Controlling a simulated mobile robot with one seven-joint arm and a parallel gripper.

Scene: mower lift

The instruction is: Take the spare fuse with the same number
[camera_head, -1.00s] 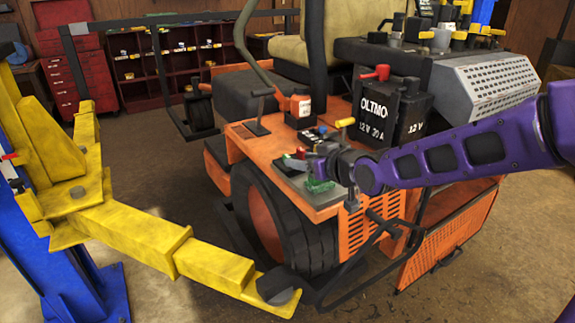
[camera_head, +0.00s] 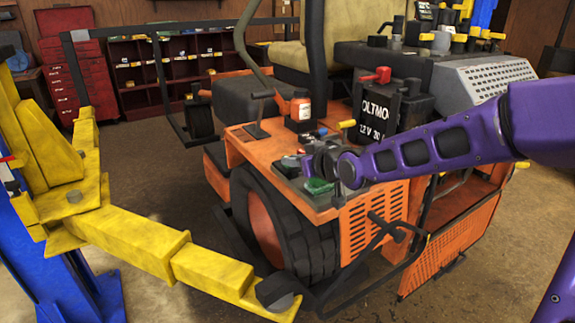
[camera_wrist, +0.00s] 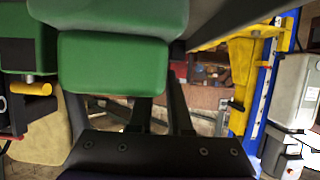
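My gripper (camera_head: 322,163) is at the end of the purple arm, low over the orange mower's side deck. A green piece (camera_head: 318,186), perhaps a fuse, shows just below it at the edge of a dark tray (camera_head: 288,168). In the wrist view a large green block (camera_wrist: 112,62) is close to the camera and covers part of my fingers (camera_wrist: 162,112). A gap shows between the fingers lower down. I cannot tell whether they grip the block. No number is readable on it. Small red and blue parts lie by the tray, partly hidden by my gripper.
A white-and-orange bottle (camera_head: 300,106) and a black battery box (camera_head: 388,112) stand behind my gripper. A yellow-tipped lever (camera_head: 346,124) rises close by. The yellow lift arm (camera_head: 140,240) is at left. Shelves (camera_head: 165,70) stand at the back.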

